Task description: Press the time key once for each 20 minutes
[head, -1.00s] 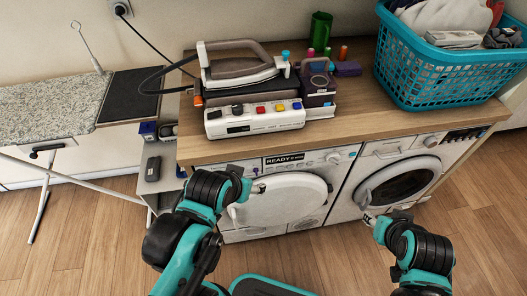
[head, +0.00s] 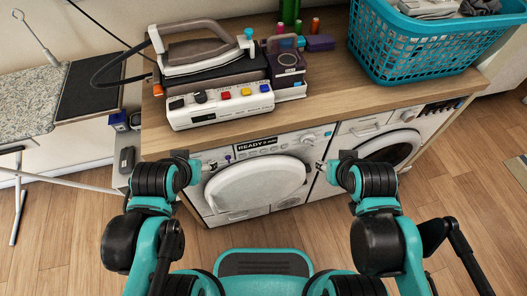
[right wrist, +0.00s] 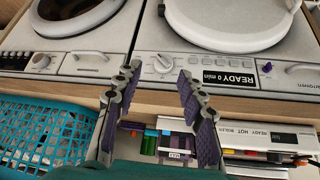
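The white dryer (head: 256,183) has a panel with a display (head: 256,143) that reads READY and 0 min. The display also shows in the right wrist view (right wrist: 226,62), with a row of small unreadable keys (right wrist: 213,77) along it. I cannot tell which is the time key. My right gripper (head: 322,165) is near the right end of the panel, by the round knob (right wrist: 163,63). In the right wrist view its fingers (right wrist: 157,78) are spread and empty. My left gripper (head: 202,163) is at the panel's left end; its fingers are too small to judge.
A washer (head: 387,145) stands right of the dryer. The wooden counter (head: 330,95) above carries an iron station (head: 218,103) with coloured buttons and a teal laundry basket (head: 410,50). An ironing board (head: 30,100) is at left. Open floor lies in front.

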